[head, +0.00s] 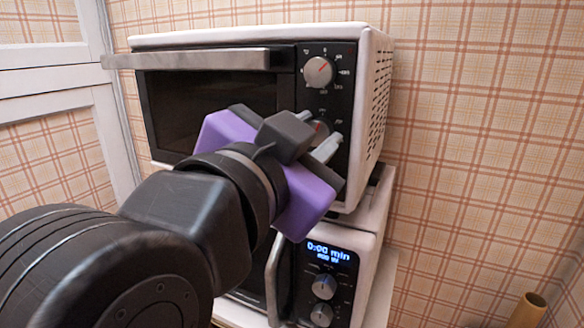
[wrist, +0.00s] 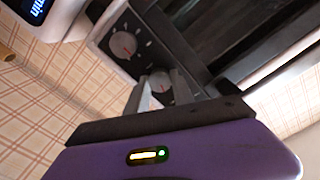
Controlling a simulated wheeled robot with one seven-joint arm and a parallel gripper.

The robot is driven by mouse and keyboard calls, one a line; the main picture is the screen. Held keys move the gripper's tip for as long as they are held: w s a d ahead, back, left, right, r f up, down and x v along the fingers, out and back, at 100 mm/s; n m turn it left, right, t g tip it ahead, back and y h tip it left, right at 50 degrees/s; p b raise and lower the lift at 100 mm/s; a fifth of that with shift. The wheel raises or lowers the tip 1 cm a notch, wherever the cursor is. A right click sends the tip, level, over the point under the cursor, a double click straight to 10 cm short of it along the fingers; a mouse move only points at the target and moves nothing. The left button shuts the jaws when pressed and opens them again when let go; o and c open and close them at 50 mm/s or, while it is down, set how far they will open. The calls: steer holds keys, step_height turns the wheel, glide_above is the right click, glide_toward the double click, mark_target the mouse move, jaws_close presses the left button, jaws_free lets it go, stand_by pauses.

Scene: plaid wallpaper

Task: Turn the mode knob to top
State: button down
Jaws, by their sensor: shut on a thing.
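A white toaster oven (head: 250,38) with a black control panel stands on top of another appliance. Its top knob (head: 318,71) is clear of my gripper, with a red pointer slanting up and right. My gripper (head: 319,134), purple and black, reaches the knob below it. Its two grey fingers are shut around that knob (wrist: 158,82), one on each side. Most of this knob is hidden in the head view, and its pointer direction is unclear. Another round knob (wrist: 123,45) with a red pointer shows apart from the fingers in the wrist view. I cannot read which knob is labelled mode.
A lower appliance (head: 368,252) with a lit blue display and its own knobs stands beneath the oven. The oven's door handle (head: 200,60) juts out left of the panel. A tan cylinder (head: 528,311) stands at lower right. Plaid wall is close behind.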

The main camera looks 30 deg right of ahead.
steer(key=m+b, duration=0.2)
steer(key=b, duration=0.1)
steer(key=m+b, duration=0.2)
steer(key=b, duration=0.1)
steer(key=shift+f+m, duration=0.3)
steer(key=shift+f, duration=0.05)
steer(key=m+b, duration=0.3)
steer(key=b, duration=0.1)
steer(key=shift+r, duration=0.2)
steer(key=shift+r+m, duration=0.1)
steer(key=shift+m, duration=0.3)
steer(key=c, duration=1.1)
jaws_free()
steer(key=shift+r, duration=0.1)
